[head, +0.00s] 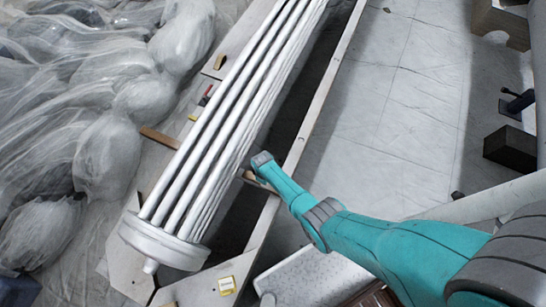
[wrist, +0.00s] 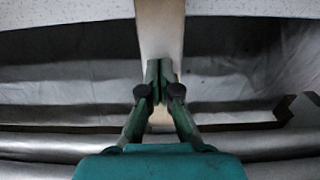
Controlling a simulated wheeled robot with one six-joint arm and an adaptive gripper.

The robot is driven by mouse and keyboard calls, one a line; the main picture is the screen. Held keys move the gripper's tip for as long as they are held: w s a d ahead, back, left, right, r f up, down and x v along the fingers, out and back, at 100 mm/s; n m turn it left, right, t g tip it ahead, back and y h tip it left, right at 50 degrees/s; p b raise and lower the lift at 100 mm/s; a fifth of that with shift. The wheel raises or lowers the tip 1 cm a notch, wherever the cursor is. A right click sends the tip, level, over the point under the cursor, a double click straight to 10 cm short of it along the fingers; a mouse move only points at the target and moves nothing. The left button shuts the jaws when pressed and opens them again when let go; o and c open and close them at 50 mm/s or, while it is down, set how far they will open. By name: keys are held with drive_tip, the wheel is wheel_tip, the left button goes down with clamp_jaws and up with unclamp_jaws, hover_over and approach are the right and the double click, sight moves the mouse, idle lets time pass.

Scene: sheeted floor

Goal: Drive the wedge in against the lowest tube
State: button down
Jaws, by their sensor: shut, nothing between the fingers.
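The bundle of long pale tubes (head: 235,110) lies slantwise in the head view, ending at a round white end plate (head: 160,242). Tubes also cross the bottom of the wrist view (wrist: 40,146). My gripper (head: 262,160) is beside the right flank of the bundle. In the wrist view my gripper (wrist: 160,72) is shut and empty, its fingertips in front of a pale wooden piece (wrist: 160,30). A brown wooden piece (head: 250,178) shows by the gripper in the head view. I cannot tell the wedge apart from the support, nor see its contact with the lowest tube.
A long pale rail (head: 318,105) runs along the bundle's right side, with a dark gap between. Plastic-wrapped heaps (head: 110,150) fill the left. Dark blocks (head: 510,148) stand at the right. Sheeted floor (head: 385,130) right of the rail is largely clear.

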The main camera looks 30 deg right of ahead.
drive_tip(key=shift+w+a, duration=0.9)
drive_tip(key=shift+w, duration=0.25)
drive_tip(key=shift+r, duration=0.15)
wheel_tip(320, 180, up, 12)
idle(0.3)
drive_tip(key=shift+s+f, duration=0.1)
drive_tip(key=shift+f, duration=0.1)
